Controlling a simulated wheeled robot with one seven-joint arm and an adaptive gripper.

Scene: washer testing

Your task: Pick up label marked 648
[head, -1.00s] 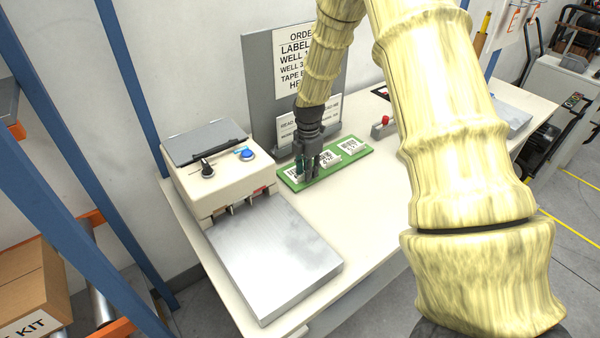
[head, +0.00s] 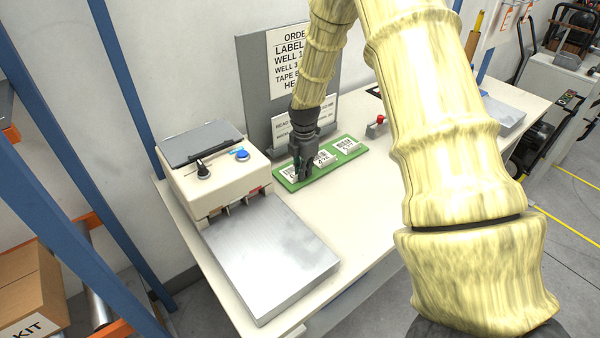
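A green tray (head: 331,163) holding white printed labels lies on the bench. The right label (head: 348,145) and the middle label (head: 322,159) are in view, with print too small to read surely.
A beige machine (head: 212,172) with a black knob, a blue button and a flat metal plate (head: 268,250) stands left of the tray. A grey sign board (head: 255,85) stands behind. A red-topped button (head: 379,121) is to the right. Bare bench lies in front of the tray.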

